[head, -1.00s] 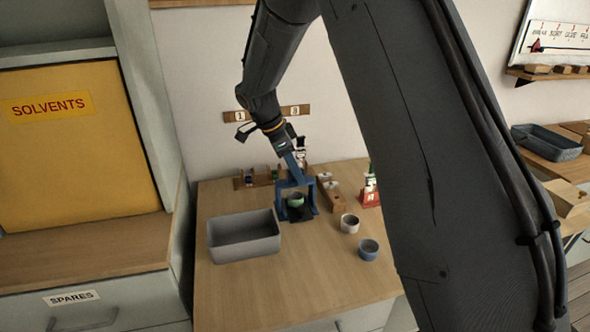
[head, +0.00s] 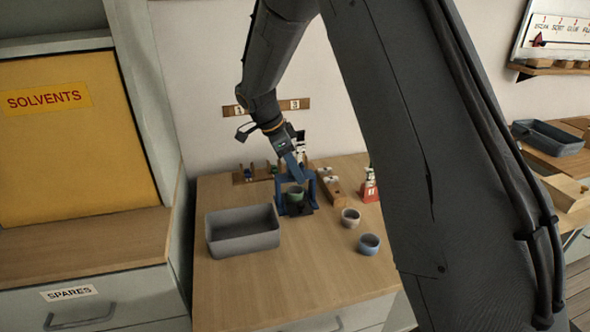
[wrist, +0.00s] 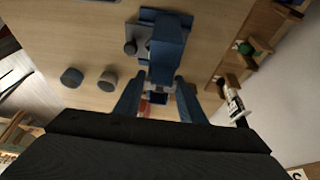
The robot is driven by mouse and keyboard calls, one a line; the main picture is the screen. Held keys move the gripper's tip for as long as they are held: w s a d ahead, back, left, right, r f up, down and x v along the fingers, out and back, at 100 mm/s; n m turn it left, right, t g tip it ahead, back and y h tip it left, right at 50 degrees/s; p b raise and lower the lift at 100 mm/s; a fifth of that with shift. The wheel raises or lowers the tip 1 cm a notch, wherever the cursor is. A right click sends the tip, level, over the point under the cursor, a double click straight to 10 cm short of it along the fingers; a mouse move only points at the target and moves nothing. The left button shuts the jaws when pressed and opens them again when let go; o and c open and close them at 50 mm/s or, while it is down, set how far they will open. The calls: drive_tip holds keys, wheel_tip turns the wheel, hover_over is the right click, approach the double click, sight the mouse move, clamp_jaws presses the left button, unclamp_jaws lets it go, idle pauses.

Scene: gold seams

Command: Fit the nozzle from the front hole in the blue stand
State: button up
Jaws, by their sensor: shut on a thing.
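In the wrist view the blue stand (wrist: 168,38) is ahead of the fingers. My gripper (head: 300,177) is over the top of the stand; whether it touches cannot be told. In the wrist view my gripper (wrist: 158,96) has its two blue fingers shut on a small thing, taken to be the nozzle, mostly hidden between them. A wooden block (head: 331,190) with pale pieces on top is just right of the stand; its front hole is too small to make out.
A grey bin (head: 243,246) is left of the stand. The front of the bench is clear.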

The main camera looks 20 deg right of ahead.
drive_tip(key=shift+f, duration=0.25)
idle(0.3)
drive_tip(key=o, duration=1.1)
drive_tip(key=shift+p+v, duration=0.8)
drive_tip(key=shift+v, duration=1.75)
drive_tip(key=shift+r, duration=0.1)
drive_tip(key=b+v, duration=0.1)
drive_tip(key=v, duration=0.6)
drive_tip(key=shift+a+r+b, duration=0.1)
drive_tip(key=shift+r+b, duration=0.2)
drive_tip(key=shift+b, duration=0.1)
